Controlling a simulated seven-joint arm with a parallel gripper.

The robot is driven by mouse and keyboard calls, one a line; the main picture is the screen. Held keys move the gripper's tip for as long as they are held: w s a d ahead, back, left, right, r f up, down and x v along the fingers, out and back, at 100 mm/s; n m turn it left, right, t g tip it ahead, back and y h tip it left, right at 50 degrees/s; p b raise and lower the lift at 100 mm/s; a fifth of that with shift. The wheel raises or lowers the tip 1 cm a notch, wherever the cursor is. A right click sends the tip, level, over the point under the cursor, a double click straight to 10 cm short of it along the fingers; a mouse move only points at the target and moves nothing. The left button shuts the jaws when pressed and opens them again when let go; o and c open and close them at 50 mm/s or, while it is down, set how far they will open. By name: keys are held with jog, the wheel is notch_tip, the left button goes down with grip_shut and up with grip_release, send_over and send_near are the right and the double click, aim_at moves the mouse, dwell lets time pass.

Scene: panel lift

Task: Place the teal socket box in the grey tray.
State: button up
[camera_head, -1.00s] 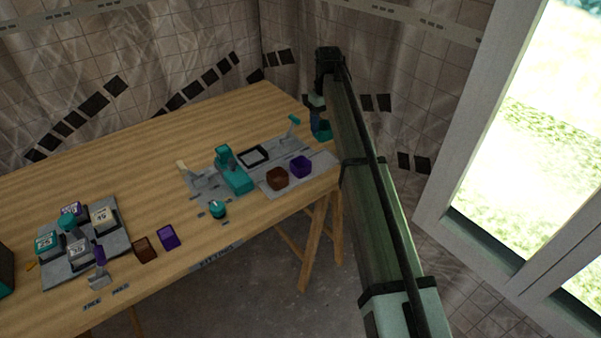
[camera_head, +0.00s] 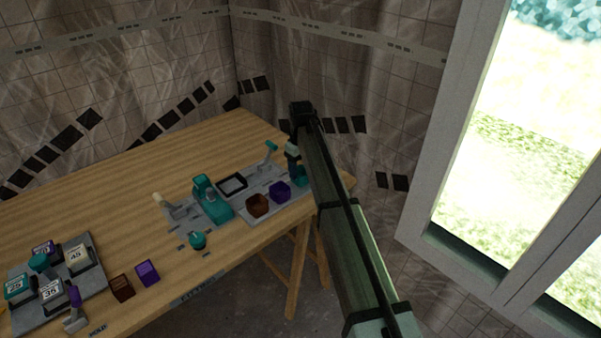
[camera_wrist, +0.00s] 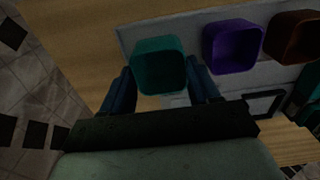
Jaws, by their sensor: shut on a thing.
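The teal socket box (camera_wrist: 158,66) is between the two dark fingers of my gripper (camera_wrist: 162,76), which is shut on it. In the head view the teal box (camera_head: 299,178) is low at the right end of the grey tray (camera_head: 270,213), just below my gripper (camera_head: 293,160). In the wrist view it overlaps the left end of the tray (camera_wrist: 197,38). I cannot tell whether its base touches the tray. A purple box (camera_head: 280,191) and a brown box (camera_head: 257,205) stand in a row on the tray, left of the teal one.
A round teal knob (camera_head: 197,240) is in front. A grey board (camera_head: 85,290) with numbered blocks is at the left. A window (camera_head: 490,190) is at the right.

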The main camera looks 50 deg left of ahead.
jog(key=shift+f, duration=0.9)
jog(key=shift+f, duration=0.1)
jog(key=o, duration=1)
jog(key=shift+o, duration=0.2)
notch_tip(320, 180, up, 12)
